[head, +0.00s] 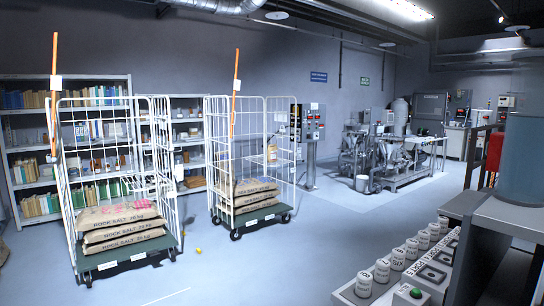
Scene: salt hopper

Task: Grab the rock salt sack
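Several rock salt sacks (122,229) lie stacked on the green base of the nearer white cage trolley (130,254) at the left. They are tan with dark "ROCK SALT 25 kg" lettering, and the top one has a reddish patch. More rock salt sacks (248,196) lie stacked in a second cage trolley (262,217) behind and to the right. My gripper is not in view.
Orange poles (54,90) rise from both trolleys. Shelves (27,160) with books and jars line the back wall. A console (395,280) with numbered white cylinders fills the lower right. Small yellow items (198,250) lie on the open grey floor.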

